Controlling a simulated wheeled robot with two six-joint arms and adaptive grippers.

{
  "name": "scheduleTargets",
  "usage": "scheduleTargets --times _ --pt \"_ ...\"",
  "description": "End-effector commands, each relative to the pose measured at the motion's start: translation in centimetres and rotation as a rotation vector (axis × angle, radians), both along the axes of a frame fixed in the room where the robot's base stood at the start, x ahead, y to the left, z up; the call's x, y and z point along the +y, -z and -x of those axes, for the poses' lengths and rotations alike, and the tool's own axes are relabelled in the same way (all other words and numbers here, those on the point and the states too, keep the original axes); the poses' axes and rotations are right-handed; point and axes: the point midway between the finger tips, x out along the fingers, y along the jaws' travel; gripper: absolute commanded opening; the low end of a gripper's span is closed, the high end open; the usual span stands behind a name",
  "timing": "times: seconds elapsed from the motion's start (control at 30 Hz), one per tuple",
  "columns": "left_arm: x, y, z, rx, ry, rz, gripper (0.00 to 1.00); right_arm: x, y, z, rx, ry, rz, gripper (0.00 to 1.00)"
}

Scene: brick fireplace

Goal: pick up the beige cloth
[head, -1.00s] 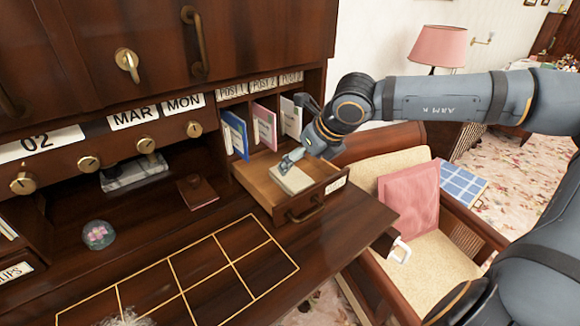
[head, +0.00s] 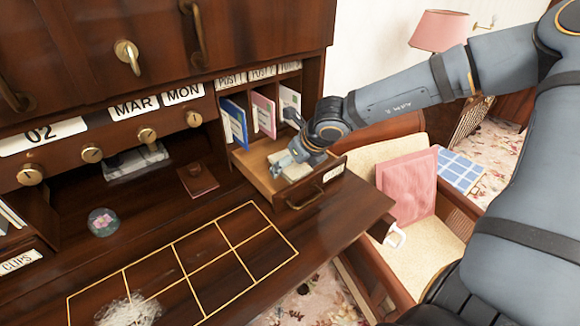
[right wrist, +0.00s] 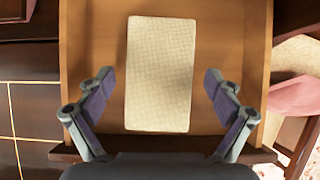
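The beige cloth (right wrist: 160,75) is a flat folded rectangle lying in the open wooden drawer (right wrist: 85,60). In the head view the cloth (head: 297,172) shows only in part, as my right gripper (head: 287,163) is over it. In the right wrist view my right gripper (right wrist: 159,88) is open, one finger on each side of the cloth's near half, with gaps between the fingers and the cloth. Nothing is held. The drawer also shows in the head view (head: 262,182), pulled out of the desk. My left gripper is not in view.
Blue, pink and white papers (head: 264,116) stand in slots behind the drawer. A gold-lined grid (head: 200,262) on the desktop is mostly clear, with whitish tangled material (head: 130,311) at its near left. A glass paperweight (head: 103,222) lies left. A chair with a pink cushion (head: 408,187) stands right.

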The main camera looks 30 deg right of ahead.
Motion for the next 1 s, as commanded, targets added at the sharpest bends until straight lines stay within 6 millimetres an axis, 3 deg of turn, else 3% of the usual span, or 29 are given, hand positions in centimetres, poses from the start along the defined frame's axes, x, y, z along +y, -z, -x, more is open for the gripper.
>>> scheduleTargets --times 0.03,0.43,0.73,1.0 --pt "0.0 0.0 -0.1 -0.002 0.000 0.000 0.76 0.0 0.0 0.0 0.000 0.000 0.000 0.85" --pt "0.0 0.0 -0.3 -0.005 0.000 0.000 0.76 0.0 0.0 0.0 0.000 0.000 0.000 0.33" --pt "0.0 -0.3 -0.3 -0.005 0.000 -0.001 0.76 -0.1 -0.4 0.0 0.000 0.001 -0.001 0.33" --pt "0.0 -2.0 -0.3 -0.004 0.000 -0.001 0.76 -0.5 -2.8 -0.1 -0.001 0.004 -0.001 0.33"
